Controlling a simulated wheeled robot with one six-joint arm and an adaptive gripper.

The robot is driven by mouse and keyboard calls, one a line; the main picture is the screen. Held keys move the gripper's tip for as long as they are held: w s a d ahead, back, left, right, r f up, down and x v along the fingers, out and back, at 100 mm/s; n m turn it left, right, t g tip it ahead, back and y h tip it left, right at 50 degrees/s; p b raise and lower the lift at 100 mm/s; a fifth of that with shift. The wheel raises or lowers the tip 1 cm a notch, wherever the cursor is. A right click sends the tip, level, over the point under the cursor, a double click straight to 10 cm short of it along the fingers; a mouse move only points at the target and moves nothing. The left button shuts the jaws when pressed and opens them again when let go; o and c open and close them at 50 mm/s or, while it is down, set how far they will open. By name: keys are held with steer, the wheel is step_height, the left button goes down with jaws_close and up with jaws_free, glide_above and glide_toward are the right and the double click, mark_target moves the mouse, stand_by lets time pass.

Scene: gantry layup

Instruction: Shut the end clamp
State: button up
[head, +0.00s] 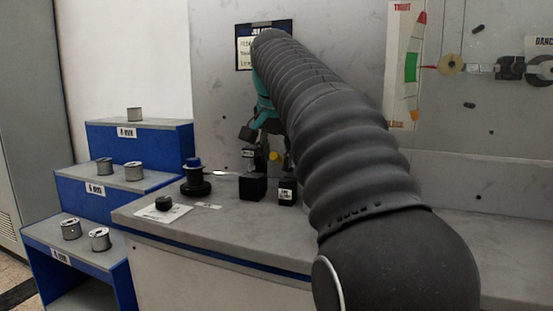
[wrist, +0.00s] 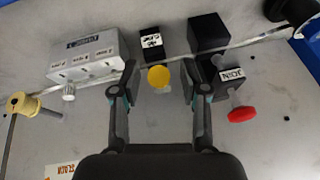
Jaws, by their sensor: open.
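The end clamp appears to be the small black block with a white label (wrist: 152,41) in the wrist view, its lettering hard to read. A round yellow knob (wrist: 159,77) stands beside it. My gripper (wrist: 158,91) is open, one finger on each side of the knob, with clear gaps and no contact visible. In the head view the yellow knob (head: 275,157) and the labelled block (head: 286,192) show just below my gripper (head: 259,135), which my arm partly hides. A thin pale strand (wrist: 180,55) runs past the block and behind the knob.
In the wrist view, a plain black block (wrist: 208,32) and a JOIN block (wrist: 230,75) with a red knob (wrist: 242,114) are close to the right finger. A grey box (wrist: 90,55) is near the left finger. Blue steps with spools (head: 100,190) stand left of the bench.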

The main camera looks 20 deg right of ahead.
steer(key=shift+w+f, duration=0.1)
steer(key=shift+f, duration=0.25)
steer(key=shift+c, duration=0.2)
jaws_close()
